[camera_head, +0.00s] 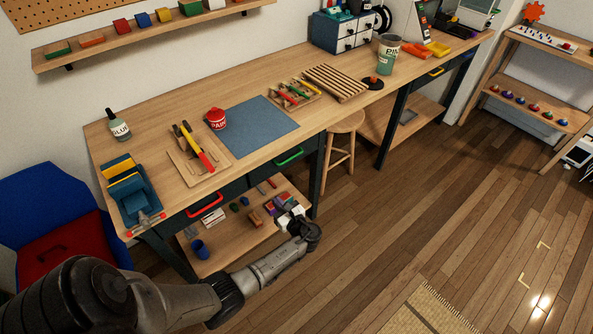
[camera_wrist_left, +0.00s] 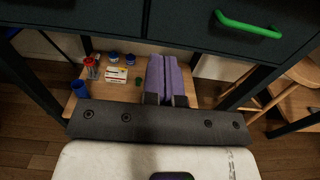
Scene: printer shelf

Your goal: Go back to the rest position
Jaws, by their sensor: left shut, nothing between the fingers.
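My left arm (camera_head: 265,270) comes in from the lower left of the head view. Its gripper (camera_head: 290,210) is in front of the workbench's lower shelf, below the green-handled drawer. In the left wrist view the gripper (camera_wrist_left: 168,58) shows two purple fingers side by side, shut with nothing held between them. It overlaps the items on the lower shelf in the head view, so contact cannot be told there. My right gripper is in neither view.
The workbench (camera_head: 270,78) carries a blue mat (camera_head: 262,127), tool trays and a red pot (camera_head: 216,118). Its lower shelf (camera_head: 230,243) holds a blue cup (camera_head: 200,250) and small items. A stool (camera_head: 348,123) stands right of the gripper. Open floor (camera_head: 400,220) lies further right.

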